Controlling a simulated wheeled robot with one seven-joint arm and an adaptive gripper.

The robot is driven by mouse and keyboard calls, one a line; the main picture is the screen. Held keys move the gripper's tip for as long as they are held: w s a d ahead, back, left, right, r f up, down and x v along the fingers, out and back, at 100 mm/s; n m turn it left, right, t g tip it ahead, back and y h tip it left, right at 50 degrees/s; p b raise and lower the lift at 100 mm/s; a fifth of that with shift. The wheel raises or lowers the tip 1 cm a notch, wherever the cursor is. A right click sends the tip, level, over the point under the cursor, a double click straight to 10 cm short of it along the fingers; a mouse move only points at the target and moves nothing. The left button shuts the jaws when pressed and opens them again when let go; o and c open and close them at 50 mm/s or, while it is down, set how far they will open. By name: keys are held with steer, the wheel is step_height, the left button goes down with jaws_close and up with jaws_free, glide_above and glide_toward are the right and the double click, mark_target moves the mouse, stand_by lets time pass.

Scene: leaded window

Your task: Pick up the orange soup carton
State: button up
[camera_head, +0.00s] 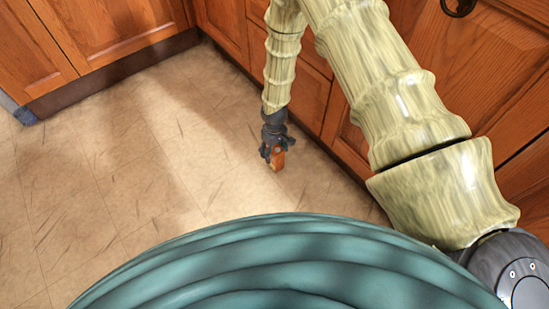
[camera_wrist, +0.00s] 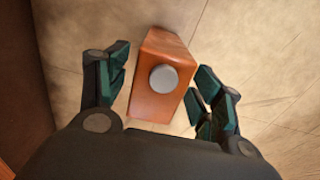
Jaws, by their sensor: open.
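The orange soup carton (camera_head: 277,161) stands on the tiled floor near the cabinets, with my gripper (camera_head: 272,152) right above it and partly hiding it. In the wrist view the carton (camera_wrist: 152,103) shows from above, with a round grey cap (camera_wrist: 164,78) on its top. My gripper (camera_wrist: 160,92) is open, with one finger on each side of the carton. A gap shows on the left side; the right finger looks very close to the carton, and I cannot tell whether it touches.
Wooden cabinets (camera_head: 225,22) line the back and right, close beside my arm. A dark cabinet face (camera_wrist: 18,85) is at the left in the wrist view. The tiled floor (camera_head: 110,165) to the left is clear.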

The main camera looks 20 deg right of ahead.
step_height(320, 180, down, 4)
steer(key=shift+w+d+r+b, duration=0.1)
steer(key=shift+r+b, duration=0.1)
steer(key=shift+b, duration=0.7)
steer(key=c, duration=1.2)
steer(key=shift+r, duration=0.15)
